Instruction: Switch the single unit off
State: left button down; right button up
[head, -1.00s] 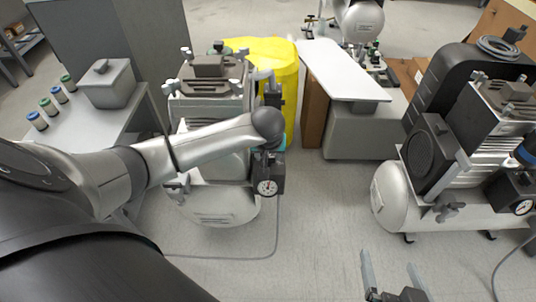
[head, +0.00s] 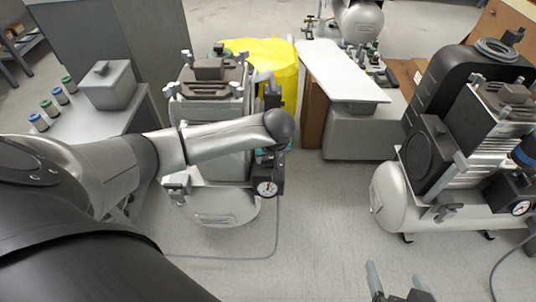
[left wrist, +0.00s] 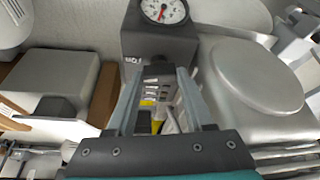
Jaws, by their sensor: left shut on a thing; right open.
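The compressor in front of my left arm has a silver tank (head: 222,211) and a grey motor head (head: 207,72). A dark switch box (head: 267,172) with a round gauge (head: 267,189) sits on its right side. In the left wrist view the box (left wrist: 160,42) and its gauge (left wrist: 163,10) are close ahead. My right gripper (head: 396,282) is open and empty, low over the floor.
Another compressor (head: 408,197) with a black housing and its own gauge stands at the right. A grey table (head: 75,135) with small capped jars is at the left. A yellow cover (head: 277,75) and a white-topped bench (head: 342,70) stand behind. The middle floor is clear.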

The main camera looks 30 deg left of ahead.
pick_arm(q)
jog(key=n, duration=0.3)
jog(key=shift+w+r+g+y, duration=0.1)
jog(key=shift+g+y, duration=0.3)
jog(key=shift+n+g+p, duration=0.3)
jog(key=shift+n+p, duration=0.05)
jog(key=shift+n, duration=0.45)
jog(key=shift+w+n+g, duration=0.1)
jog(key=shift+n+g, duration=0.3)
jog(key=shift+n, duration=0.6)
jog(key=shift+n+g+y, duration=0.3)
jog(key=shift+n+g, duration=0.1)
jog(key=shift+n, duration=0.5)
jog(key=shift+w+n+g+b, duration=0.1)
jog(key=shift+n+g+b, duration=0.2)
jog(key=shift+n, duration=0.6)
jog(key=shift+n+g+b, duration=0.35)
jog(key=shift+n+g, duration=0.15)
jog(key=shift+n, duration=0.7)
jog(key=shift+n+g+h+b, duration=0.4)
jog(key=shift+n+g+b, duration=0.1)
jog(key=shift+n, duration=0.9)
pick_arm(e)
jog(key=shift+w+a+r+t+y, duration=0.15)
jog(key=shift+w+a+t+y, duration=0.15)
jog(key=shift+a+t, duration=0.25)
jog(key=shift+w+a+r+t+y, duration=0.1)
jog(key=shift+w+a+t+y, duration=0.05)
jog(key=shift+a+t+y, duration=0.4)
jog(key=shift+a, duration=0.15)
